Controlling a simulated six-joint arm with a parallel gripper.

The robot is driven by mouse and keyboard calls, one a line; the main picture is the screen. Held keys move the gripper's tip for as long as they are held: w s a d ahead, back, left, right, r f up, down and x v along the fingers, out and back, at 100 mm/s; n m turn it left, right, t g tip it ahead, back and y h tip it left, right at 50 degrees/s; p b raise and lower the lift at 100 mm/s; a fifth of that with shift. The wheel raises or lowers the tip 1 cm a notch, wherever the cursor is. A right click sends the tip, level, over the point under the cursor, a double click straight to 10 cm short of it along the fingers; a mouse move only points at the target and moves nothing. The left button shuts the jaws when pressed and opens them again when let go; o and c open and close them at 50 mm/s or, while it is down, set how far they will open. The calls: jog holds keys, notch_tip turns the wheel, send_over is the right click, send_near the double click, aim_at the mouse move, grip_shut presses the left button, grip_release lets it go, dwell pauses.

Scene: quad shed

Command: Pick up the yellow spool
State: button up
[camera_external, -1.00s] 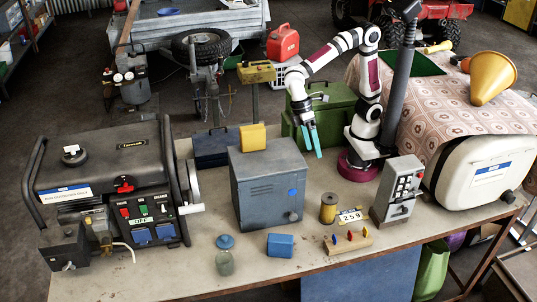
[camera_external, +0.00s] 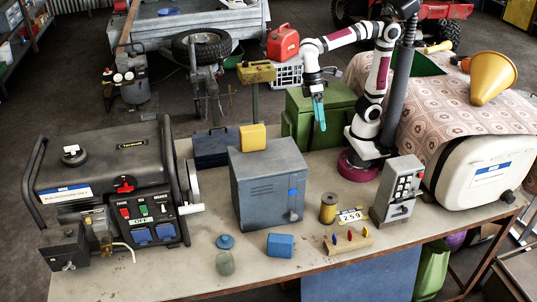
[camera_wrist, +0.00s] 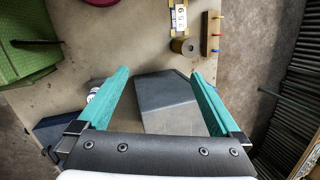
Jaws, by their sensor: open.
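In the wrist view the spool (camera_wrist: 188,46) is small, beyond the fingertips and slightly to the right. My gripper (camera_external: 319,126) is raised, in front of the green crate in the picture and behind the grey box, with its teal fingers pointing down. In the wrist view my gripper (camera_wrist: 160,74) has its fingers wide apart, with nothing held between them. The spool is well away from the fingers.
The grey metal box (camera_external: 268,188) stands left of the spool. The number plate (camera_external: 351,216), grey switch box (camera_external: 398,189) and wooden peg block (camera_external: 348,242) are close on its right and front. A blue block (camera_external: 281,245) lies further front left. Some tabletop before the spool is bare.

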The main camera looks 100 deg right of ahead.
jog(key=s+d+f+m+t+h, duration=0.1)
jog(key=s+d+f+m, duration=0.2)
jog(key=s+f, duration=0.5)
jog(key=shift+s+d+m, duration=0.2)
jog(key=shift+s+m, duration=0.1)
jog(key=shift+s, duration=0.45)
jog(key=shift+f, duration=0.1)
jog(key=m+h, duration=0.2)
jog(key=m, duration=0.4)
send_over(330, 198)
jog(key=f, duration=0.1)
notch_tip(330, 198, down, 16)
jog(key=shift+r, duration=0.1)
jog(key=c, duration=1.6)
